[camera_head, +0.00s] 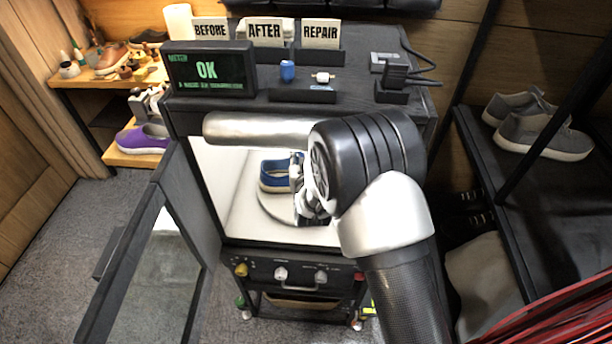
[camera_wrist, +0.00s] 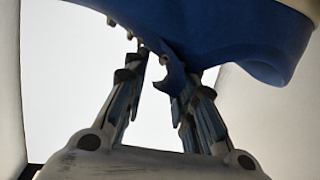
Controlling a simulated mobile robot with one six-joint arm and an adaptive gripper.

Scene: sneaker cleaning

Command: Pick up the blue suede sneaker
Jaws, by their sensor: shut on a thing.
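The blue suede sneaker (camera_head: 272,177) has a white sole. It is inside the bright white cabinet (camera_head: 240,225), over a round pale disc (camera_head: 275,212); I cannot tell whether it touches the disc. My gripper (camera_head: 299,172) is at the sneaker's right side, partly hidden by my own arm. In the wrist view the blue sneaker (camera_wrist: 235,40) fills the top, with part of its pale sole at the top right. My gripper (camera_wrist: 152,58) is shut on the sneaker's edge there. The sneaker's far end is out of that view.
The cabinet door (camera_head: 135,245) stands open at the left. A screen reading OK (camera_head: 208,70) and label cards (camera_head: 265,32) stand on the cabinet top. A purple shoe (camera_head: 143,139) is on the left shelf; grey shoes (camera_head: 540,130) are on the right rack.

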